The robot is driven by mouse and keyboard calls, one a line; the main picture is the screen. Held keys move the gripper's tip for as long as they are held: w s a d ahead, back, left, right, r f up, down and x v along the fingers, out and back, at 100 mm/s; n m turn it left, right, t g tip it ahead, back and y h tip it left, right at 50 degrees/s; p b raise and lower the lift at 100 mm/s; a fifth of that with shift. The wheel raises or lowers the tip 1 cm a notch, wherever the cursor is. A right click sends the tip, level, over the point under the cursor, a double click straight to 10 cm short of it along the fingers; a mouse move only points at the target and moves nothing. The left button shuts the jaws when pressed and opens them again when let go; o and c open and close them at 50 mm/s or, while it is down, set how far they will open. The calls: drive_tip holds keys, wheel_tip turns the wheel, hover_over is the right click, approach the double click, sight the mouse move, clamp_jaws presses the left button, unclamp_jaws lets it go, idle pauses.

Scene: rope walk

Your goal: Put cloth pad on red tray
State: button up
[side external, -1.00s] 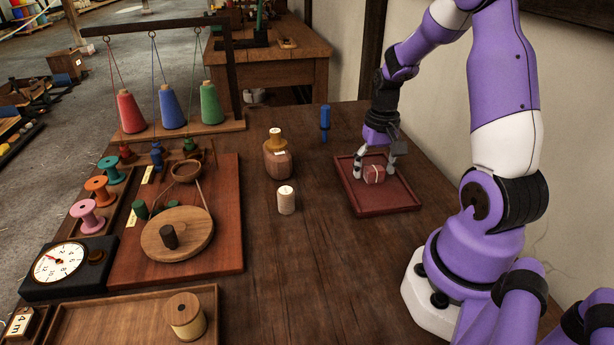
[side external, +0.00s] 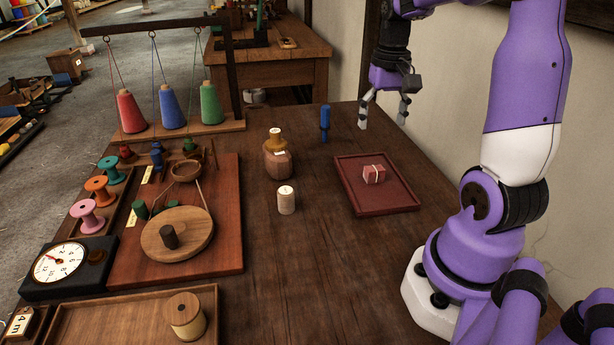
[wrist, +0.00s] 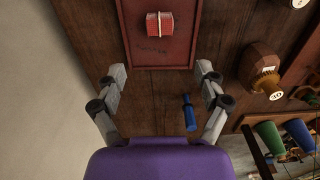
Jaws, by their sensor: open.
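The cloth pad (side external: 374,174) is a small red block with a pale band around it. The pad also shows in the wrist view (wrist: 159,24), on the tray (wrist: 182,58) at the top of the picture. My gripper (side external: 383,124) is open and empty, raised above the table beyond the tray's far edge and apart from the pad. In the wrist view my gripper (wrist: 160,72) has its fingers spread wide with nothing between them.
A blue-handled tool (side external: 325,123) stands left of my gripper. A brown bottle (side external: 277,160) and a cream spool (side external: 286,200) stand left of the tray. A frame with hanging cones (side external: 172,108) is at the far left. The table's front middle is clear.

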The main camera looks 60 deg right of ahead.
drive_tip(key=a+r+n+t, duration=0.2)
drive_tip(key=a+n, duration=0.2)
drive_tip(key=a, duration=0.6)
drive_tip(key=s+a+r+n+t, duration=0.1)
drive_tip(key=a+n+t, duration=0.2)
drive_tip(key=a, duration=0.6)
drive_tip(key=shift+s+a+r+n+t, duration=0.25)
drive_tip(key=shift+a+r+n+t, duration=0.1)
drive_tip(key=shift+n, duration=0.65)
